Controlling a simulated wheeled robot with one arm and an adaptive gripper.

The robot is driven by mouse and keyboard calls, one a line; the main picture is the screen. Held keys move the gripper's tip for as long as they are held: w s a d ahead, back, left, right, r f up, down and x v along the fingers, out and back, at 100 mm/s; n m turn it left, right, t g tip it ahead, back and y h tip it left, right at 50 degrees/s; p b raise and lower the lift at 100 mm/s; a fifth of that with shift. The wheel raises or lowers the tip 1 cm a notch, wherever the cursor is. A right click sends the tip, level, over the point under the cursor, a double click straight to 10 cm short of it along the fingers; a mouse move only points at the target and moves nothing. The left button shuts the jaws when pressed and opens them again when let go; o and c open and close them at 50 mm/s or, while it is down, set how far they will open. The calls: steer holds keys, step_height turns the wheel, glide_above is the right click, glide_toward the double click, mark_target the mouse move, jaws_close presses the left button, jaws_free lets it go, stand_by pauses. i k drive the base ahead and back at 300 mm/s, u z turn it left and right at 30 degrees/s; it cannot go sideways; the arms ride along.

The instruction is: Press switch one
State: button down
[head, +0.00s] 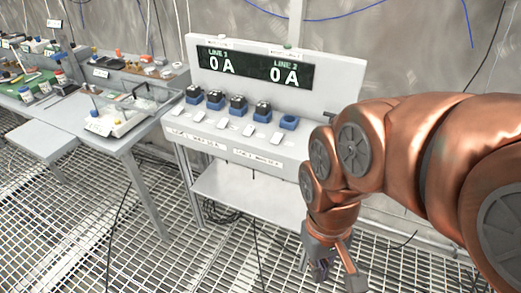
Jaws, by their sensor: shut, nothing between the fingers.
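The grey switch console (255,145) stands against the wall in the middle of the head view. A row of several small white switches (222,122) runs along its top, with white labels on the front edge too small to read, so I cannot tell which is switch one. Behind them sit blue blocks, most with black tops; the rightmost blue block (289,121) has none. The display (246,68) reads LINE 1 0 A and LINE 2 0 A. My gripper (327,264) is shut and empty, hanging pointing down to the right of and below the console top, apart from the switches.
A grey table (130,140) with a clear-sided box and scale-like device (115,118) stands left of the console. A cluttered bench (40,85) is farther left. A lower shelf (250,190) juts out under the console. Cables lie on the grated floor (160,260).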

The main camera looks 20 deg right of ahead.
mark_target(178, 110)
steer(key=z, duration=0.55)
steer(key=k, duration=0.65)
steer(key=z, duration=0.3)
steer(key=i, duration=0.55)
steer(key=u, duration=1.2)
steer(key=i, duration=0.7)
steer(key=u, duration=0.85)
